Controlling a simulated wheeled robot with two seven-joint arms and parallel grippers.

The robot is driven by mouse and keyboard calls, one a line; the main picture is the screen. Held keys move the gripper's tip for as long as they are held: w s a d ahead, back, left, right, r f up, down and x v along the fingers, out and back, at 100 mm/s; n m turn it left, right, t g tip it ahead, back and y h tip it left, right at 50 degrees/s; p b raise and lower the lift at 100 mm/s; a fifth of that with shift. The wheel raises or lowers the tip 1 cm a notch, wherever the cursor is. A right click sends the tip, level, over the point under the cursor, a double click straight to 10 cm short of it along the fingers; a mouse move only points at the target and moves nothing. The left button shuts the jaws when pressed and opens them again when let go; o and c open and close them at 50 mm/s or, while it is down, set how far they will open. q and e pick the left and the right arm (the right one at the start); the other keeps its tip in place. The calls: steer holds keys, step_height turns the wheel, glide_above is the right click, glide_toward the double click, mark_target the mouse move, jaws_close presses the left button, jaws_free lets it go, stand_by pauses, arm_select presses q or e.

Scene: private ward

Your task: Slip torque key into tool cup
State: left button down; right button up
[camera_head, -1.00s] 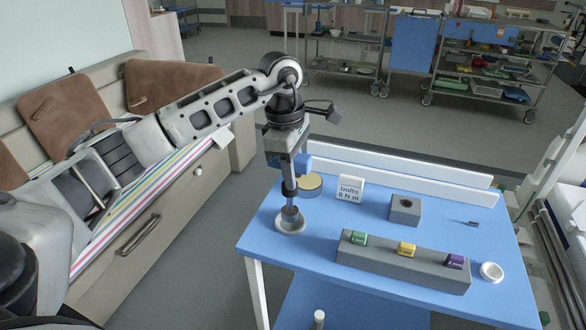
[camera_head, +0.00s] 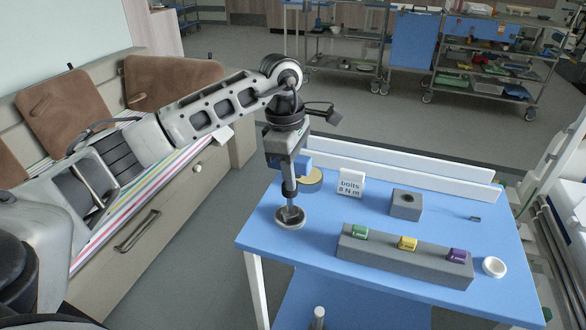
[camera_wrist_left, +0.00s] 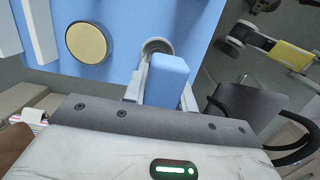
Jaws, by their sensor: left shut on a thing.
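My left gripper (camera_head: 290,160) is shut on the torque key, whose blue handle (camera_head: 303,160) sits at the fingers. The handle also fills the space between the fingers in the left wrist view (camera_wrist_left: 168,80). The dark shaft (camera_head: 289,186) points down, close to upright. Its lower end is over or inside the opening of the round, pale-rimmed tool cup (camera_head: 289,222) at the table's left front. How deep it sits I cannot tell. In the left wrist view the cup (camera_wrist_left: 157,46) is partly hidden behind the handle. My right gripper is not in view.
On the blue table (camera_head: 335,215) stand a gold-topped disc (camera_head: 311,178), a "bolts 8 N m" sign (camera_head: 350,187), a grey block with a hole (camera_head: 406,204), a long grey rack (camera_head: 400,262) with coloured pieces, and a white ring-like dish (camera_head: 494,267). White rails (camera_head: 400,178) line the back.

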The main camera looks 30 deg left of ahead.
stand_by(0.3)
arm_select(q)
steer(key=shift+f, duration=0.3)
steer(key=c, duration=1)
jaws_free()
steer(key=shift+c, duration=0.2)
